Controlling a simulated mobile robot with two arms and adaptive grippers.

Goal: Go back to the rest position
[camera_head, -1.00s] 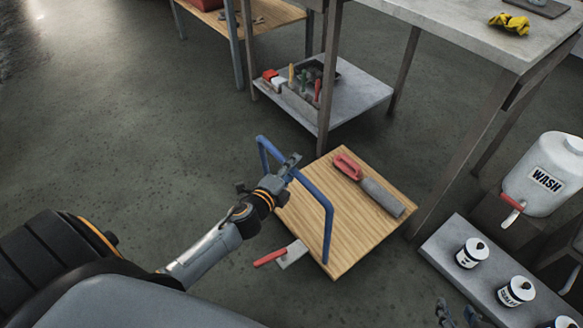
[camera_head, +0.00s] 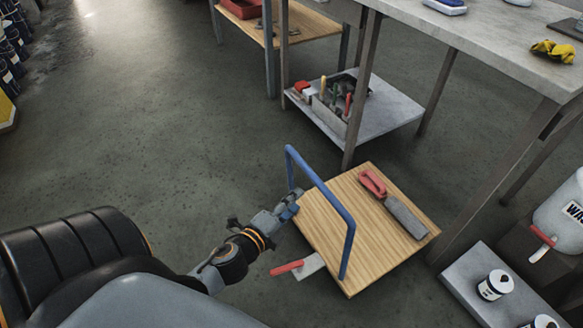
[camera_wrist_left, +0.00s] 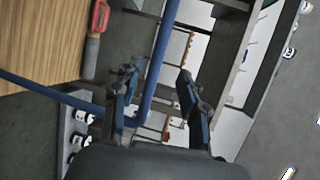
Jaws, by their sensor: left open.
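My left gripper (camera_head: 289,204) is open, just left of the blue handle (camera_head: 322,188) of a low cart. In the left wrist view, the two fingers of my left gripper (camera_wrist_left: 157,76) stand apart, and the blue handle (camera_wrist_left: 154,70) crosses the space between them. I cannot tell there whether the bar is within the fingers' depth or beyond them; in the head view the fingers look clear of its top bar. My right gripper is not in view.
The cart's wooden top (camera_head: 370,240) bears a red-handled tool (camera_head: 393,203). Another red-handled tool (camera_head: 294,267) shows at its near left edge. A metal table (camera_head: 490,45) stands behind, with a tool box (camera_head: 335,105) on a low shelf.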

